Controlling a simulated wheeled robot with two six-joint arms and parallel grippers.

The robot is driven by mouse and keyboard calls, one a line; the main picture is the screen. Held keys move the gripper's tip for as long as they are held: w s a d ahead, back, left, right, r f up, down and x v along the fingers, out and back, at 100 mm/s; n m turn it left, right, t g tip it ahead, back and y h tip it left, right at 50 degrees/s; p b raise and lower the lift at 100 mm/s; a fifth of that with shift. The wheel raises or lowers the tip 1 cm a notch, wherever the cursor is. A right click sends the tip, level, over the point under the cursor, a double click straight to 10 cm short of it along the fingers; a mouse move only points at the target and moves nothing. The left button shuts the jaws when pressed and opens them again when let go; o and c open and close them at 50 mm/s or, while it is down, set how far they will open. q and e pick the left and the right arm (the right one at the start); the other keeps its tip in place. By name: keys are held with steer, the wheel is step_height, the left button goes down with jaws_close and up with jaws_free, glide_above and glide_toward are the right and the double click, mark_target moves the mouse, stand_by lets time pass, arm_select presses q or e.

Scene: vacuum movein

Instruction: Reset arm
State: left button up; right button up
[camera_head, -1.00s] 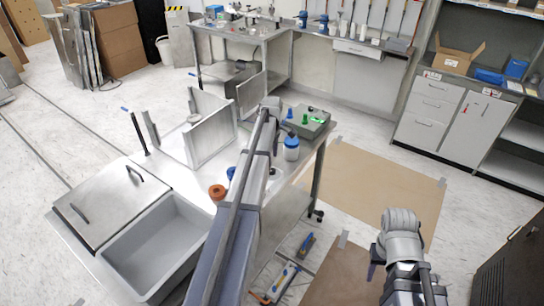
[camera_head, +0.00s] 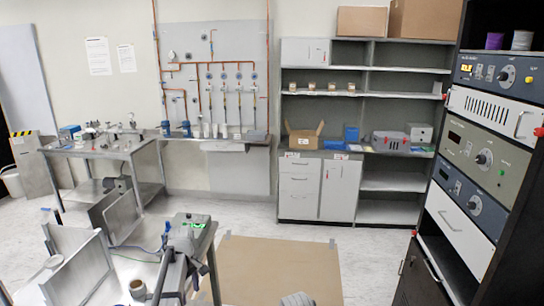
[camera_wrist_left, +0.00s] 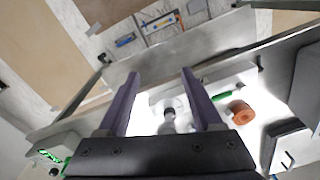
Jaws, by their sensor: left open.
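My left arm (camera_head: 178,262) rises into the lower left of the head view over the work table, seen at a steep angle. In the left wrist view, my left gripper (camera_wrist_left: 158,75) is open, its two fingers spread with nothing between the tips. It points down over the table edge. Beyond and between the fingers lie the table top, a small bottle (camera_wrist_left: 170,113) and an orange ring (camera_wrist_left: 240,112). A small pale piece of my right arm (camera_head: 297,299) shows at the bottom edge of the head view. My right gripper is not visible.
A device with a green light (camera_head: 190,219) stands on the table near my left arm. Grey upright panels (camera_head: 75,262) stand to its left. A dark instrument rack (camera_head: 488,150) is at the right. The brown floor mat (camera_head: 270,268) is clear.

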arm_select(q)
steer(key=s+d+f+m+y+b, duration=0.1)
steer(key=s+d+m, duration=1.6)
steer(key=s+d, duration=0.6)
